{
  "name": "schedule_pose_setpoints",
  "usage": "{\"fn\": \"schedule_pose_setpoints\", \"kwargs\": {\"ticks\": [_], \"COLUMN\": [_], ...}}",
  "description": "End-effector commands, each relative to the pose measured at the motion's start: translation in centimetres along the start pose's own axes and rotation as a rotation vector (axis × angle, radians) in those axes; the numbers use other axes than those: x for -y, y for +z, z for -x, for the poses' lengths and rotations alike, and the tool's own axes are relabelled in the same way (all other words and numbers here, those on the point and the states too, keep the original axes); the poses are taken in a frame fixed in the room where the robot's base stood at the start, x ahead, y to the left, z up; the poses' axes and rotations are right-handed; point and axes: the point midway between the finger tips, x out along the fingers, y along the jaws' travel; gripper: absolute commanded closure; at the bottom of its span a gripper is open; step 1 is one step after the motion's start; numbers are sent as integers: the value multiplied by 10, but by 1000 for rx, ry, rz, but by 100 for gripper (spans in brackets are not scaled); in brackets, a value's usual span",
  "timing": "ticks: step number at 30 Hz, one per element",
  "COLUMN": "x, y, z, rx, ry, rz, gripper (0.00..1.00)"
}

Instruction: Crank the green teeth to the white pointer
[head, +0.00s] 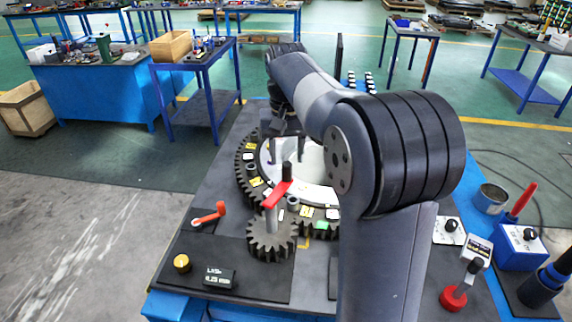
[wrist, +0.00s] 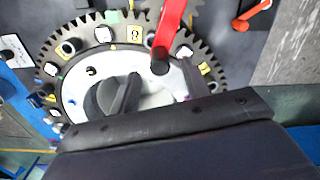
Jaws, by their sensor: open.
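A large dark toothed ring (head: 246,178) with a white centre lies flat on the stand and carries several coloured tags. A green tag (head: 320,225) is on its near side; a green patch also shows at the ring's edge in the wrist view (wrist: 113,17). A small grey gear (head: 271,242) stands at the ring's near edge, with a red crank arm (head: 274,196) and upright black handle (head: 287,171) above it. My gripper (head: 287,149) is open and empty over the ring, just beyond the handle. In the wrist view the handle (wrist: 160,67) appears close ahead of the fingers. I cannot make out the white pointer with certainty.
An orange lever (head: 209,215) and a yellow knob (head: 182,263) are at the stand's left. A red-based lever (head: 454,298), a metal can (head: 490,198) and a blue box (head: 521,247) are at the right. My arm hides the ring's right side.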

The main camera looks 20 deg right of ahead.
Motion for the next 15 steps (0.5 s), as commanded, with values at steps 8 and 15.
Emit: {"fn": "schedule_pose_setpoints", "kwargs": {"ticks": [8,15], "x": [0,0], "y": [0,0], "z": [-32,-36], "rx": [1,-1], "ry": [0,0], "rz": [0,0], "gripper": [55,55]}}
